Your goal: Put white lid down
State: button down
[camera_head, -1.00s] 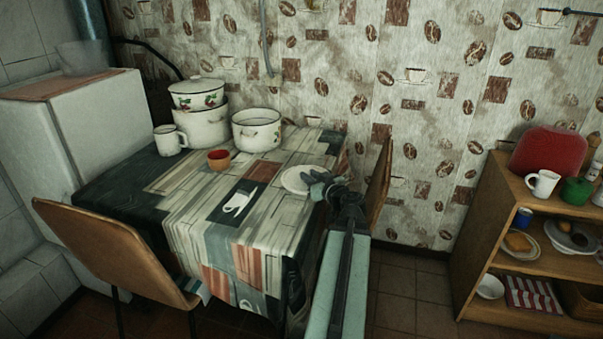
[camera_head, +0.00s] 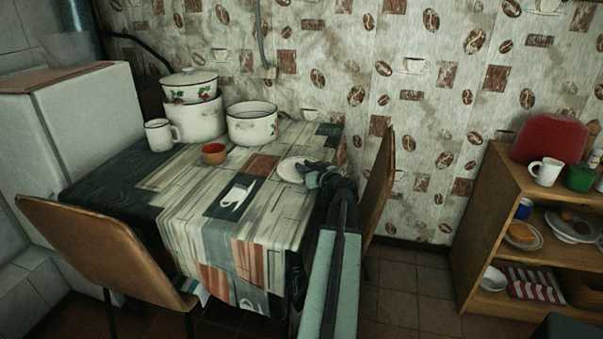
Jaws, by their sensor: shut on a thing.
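The white lid (camera_head: 290,170) is a pale, flat round shape at the right side of the patterned tablecloth. My gripper (camera_head: 308,174) is shut on its right edge, and its dark fingers cover part of it. I cannot tell whether the lid touches the cloth or is held just above it. An open white enamel pot (camera_head: 252,128) with no lid on it stands at the back of the table. To its left is a larger white pot (camera_head: 195,122) with a smaller lidded pot (camera_head: 190,93) stacked on top.
A white mug (camera_head: 159,135) and a small red-brown bowl (camera_head: 214,154) stand on the table (camera_head: 190,215). Chairs stand at the front left (camera_head: 100,250) and right (camera_head: 378,190). A wooden shelf (camera_head: 480,225) with dishes is at the right. The table's front middle is clear.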

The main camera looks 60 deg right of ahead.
jog(key=shift+w+a+r, duration=0.1)
jog(key=shift+w+a, duration=0.1)
jog(key=shift+w, duration=0.05)
jog(key=c, duration=1.6)
grip_release()
jog(key=shift+f, duration=0.2)
jog(key=o, duration=0.4)
